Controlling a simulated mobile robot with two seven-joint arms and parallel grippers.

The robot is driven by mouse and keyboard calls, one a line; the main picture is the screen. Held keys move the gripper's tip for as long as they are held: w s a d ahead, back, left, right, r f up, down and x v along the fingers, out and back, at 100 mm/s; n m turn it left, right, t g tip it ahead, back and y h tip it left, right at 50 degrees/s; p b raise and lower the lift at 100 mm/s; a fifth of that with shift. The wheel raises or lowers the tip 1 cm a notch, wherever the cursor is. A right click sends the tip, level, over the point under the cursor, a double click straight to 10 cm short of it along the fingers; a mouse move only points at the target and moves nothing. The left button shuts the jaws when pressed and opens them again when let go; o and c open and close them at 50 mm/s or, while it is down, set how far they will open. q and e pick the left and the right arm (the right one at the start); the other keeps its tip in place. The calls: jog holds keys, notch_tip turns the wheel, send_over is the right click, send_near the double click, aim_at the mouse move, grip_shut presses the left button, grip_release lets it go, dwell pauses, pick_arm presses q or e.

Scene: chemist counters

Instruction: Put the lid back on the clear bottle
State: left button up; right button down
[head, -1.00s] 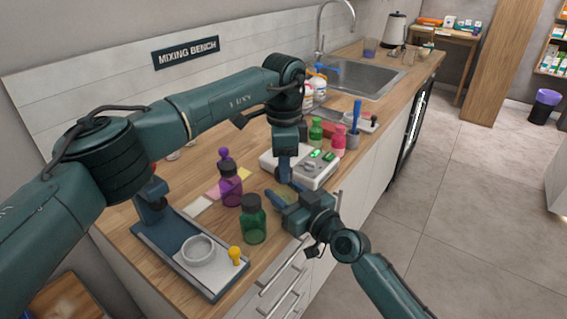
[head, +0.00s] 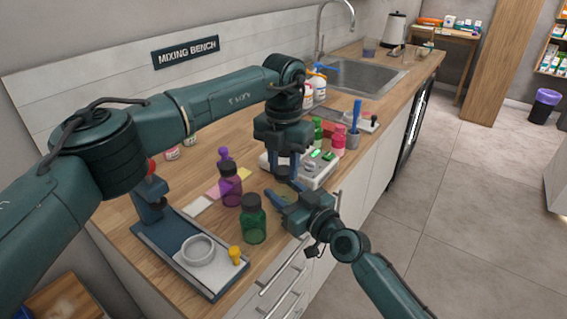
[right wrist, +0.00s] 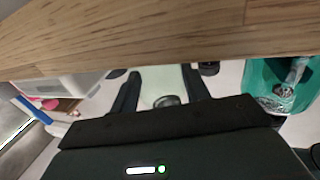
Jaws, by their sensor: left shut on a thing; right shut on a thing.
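The clear bottle (head: 287,194), faintly olive in the head view, stands at the counter's front edge. My right gripper (head: 283,200) is shut on it from the front. In the right wrist view, the pale bottle (right wrist: 150,82) shows between the dark fingers of this gripper (right wrist: 160,95). My left gripper (head: 284,174) points down right above the bottle. It is shut on a small dark piece that looks like the lid (head: 283,172), largely hidden by the fingers. I cannot tell whether the lid touches the bottle's neck.
A dark green bottle (head: 253,220) and a purple bottle (head: 229,187) stand close on the left. A white device (head: 320,172) is just behind. A blue tray (head: 150,240) with a white ring (head: 198,250) lies at front left. Pink (head: 338,142) and green bottles (head: 317,130) stand beyond.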

pick_arm(q)
jog(key=m, duration=0.6)
jog(key=shift+m, duration=0.4)
jog(key=m, duration=1.4)
jog(key=shift+m, duration=0.3)
jog(key=o, duration=1.1)
jog(key=shift+o, duration=0.2)
notch_tip(320, 180, up, 12)
